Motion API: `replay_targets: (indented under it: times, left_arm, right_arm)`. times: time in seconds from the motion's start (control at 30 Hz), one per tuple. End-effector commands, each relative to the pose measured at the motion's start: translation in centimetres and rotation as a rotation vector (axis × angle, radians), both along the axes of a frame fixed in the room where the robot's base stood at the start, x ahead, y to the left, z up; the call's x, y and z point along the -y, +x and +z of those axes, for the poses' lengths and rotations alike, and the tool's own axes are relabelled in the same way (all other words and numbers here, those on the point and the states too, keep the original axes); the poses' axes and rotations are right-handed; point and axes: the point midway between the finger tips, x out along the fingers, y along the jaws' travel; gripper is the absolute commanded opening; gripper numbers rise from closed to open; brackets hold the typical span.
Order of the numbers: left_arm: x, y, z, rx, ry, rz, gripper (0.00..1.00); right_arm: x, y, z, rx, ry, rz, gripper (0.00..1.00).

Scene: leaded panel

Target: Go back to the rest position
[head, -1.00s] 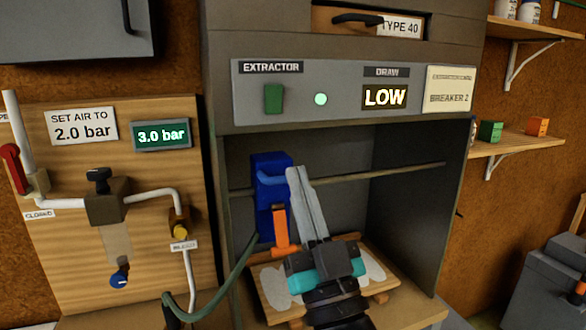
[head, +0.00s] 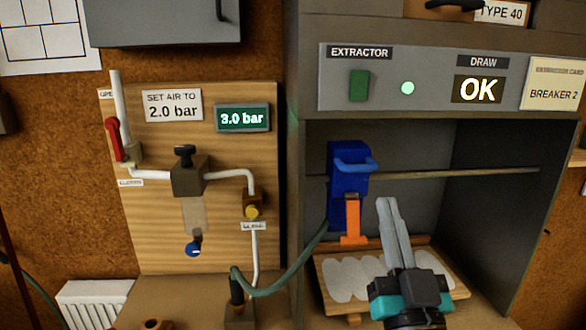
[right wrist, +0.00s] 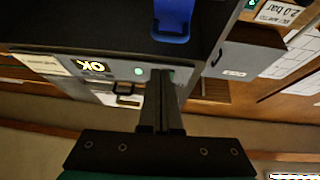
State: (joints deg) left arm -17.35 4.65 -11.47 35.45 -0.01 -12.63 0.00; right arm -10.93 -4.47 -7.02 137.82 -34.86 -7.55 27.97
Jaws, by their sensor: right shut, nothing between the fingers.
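My right gripper (head: 391,208) is in front of the extractor booth's open bay, at the lower right of the head view. Its two long grey fingers are together with nothing between them. The fingers also show closed in the right wrist view (right wrist: 161,80). The blue tool with an orange tip (head: 347,187) hangs on the rod inside the booth, left of my right gripper and apart from it. My left gripper is not in view.
The booth panel (head: 420,92) carries a green switch (head: 359,85) and a draw display (head: 479,90) reading OK. A wooden board (head: 455,284) holds pale pieces. The air panel (head: 140,220) at left reads 3.0 bar on its display. A green hose (head: 285,283) runs to the tool.

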Motion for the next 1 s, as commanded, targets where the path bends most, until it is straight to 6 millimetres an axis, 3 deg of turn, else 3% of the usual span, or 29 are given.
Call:
replay_targets:
  times: [0.13,0.27,0.37,0.5,0.7,0.9,0.93,1.0]
  left_arm:
    - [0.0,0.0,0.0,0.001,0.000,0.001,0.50]
    - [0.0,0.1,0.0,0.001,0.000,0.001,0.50]
    - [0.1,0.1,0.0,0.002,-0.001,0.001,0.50]
    - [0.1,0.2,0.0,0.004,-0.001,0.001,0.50]
    - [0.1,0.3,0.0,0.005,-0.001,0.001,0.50]
    - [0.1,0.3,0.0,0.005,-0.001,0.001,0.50]
    - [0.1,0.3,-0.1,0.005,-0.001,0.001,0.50]
    - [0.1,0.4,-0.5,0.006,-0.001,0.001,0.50]
  right_arm:
    - [1.7,0.9,-7.3,-0.309,0.027,-0.054,0.00]
    - [2.5,0.1,-14.4,-0.601,0.025,-0.077,0.00]
    - [2.7,-1.8,-19.7,-0.830,0.010,-0.074,0.00]
    - [2.4,-6.0,-26.5,-1.147,-0.033,-0.043,0.00]
    - [1.7,-12.8,-32.5,-1.502,-0.107,0.037,0.00]
    - [1.2,-19.4,-35.7,-1.781,-0.183,0.134,0.00]
    - [1.1,-20.1,-36.2,-1.810,-0.193,0.145,0.00]
    - [1.0,-19.3,-38.4,-1.808,-0.188,0.141,0.00]
